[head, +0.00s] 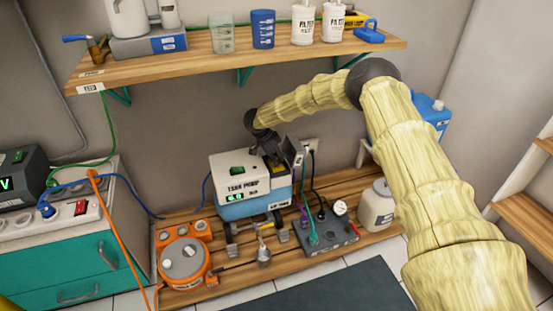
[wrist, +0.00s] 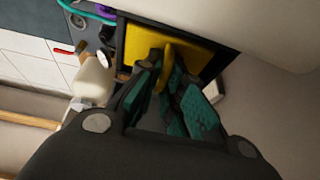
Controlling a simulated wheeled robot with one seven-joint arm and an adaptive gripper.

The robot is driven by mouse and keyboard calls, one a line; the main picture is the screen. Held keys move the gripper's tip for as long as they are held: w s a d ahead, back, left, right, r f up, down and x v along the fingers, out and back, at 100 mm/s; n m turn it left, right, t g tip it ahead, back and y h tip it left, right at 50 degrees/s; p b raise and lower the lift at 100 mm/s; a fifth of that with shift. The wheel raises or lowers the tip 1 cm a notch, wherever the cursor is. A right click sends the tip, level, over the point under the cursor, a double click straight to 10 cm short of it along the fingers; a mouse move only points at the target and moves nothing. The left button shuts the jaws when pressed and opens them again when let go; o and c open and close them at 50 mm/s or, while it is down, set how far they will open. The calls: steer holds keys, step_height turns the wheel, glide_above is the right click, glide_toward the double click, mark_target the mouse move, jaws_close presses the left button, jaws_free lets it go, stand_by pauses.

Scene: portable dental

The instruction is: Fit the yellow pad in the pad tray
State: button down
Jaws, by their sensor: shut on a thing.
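The yellow pad (wrist: 192,47) shows in the wrist view as a flat yellow piece with an upright tab. My gripper (wrist: 170,75), with teal finger pads, is shut on that tab. The pad lies within a dark rectangular frame that looks like the pad tray (wrist: 228,64); I cannot tell if it is fully seated. In the head view my gripper (head: 270,158) points down at the right part of the top of the white and blue pump unit (head: 228,184). Only a small patch of yellow shows there, and the gripper hides most of the tray.
A wooden shelf (head: 230,52) with cups and jars hangs above. An orange device (head: 183,262) stands left of the pump unit. A grey box with cables and a gauge (head: 325,238) and a white jug (head: 377,208) stand to its right. The blue canister (head: 432,110) is behind my arm.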

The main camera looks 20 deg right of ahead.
steer(key=shift+s+d+f+p, duration=0.15)
steer(key=shift+s+p, duration=0.5)
steer(key=shift+p, duration=0.05)
steer(key=shift+w, duration=0.15)
stand_by(0.4)
steer(key=shift+w, duration=0.15)
steer(key=c, duration=1.5)
jaws_free()
steer(key=shift+w, duration=0.15)
steer(key=shift+w+r, duration=0.1)
steer(key=shift+r, duration=0.2)
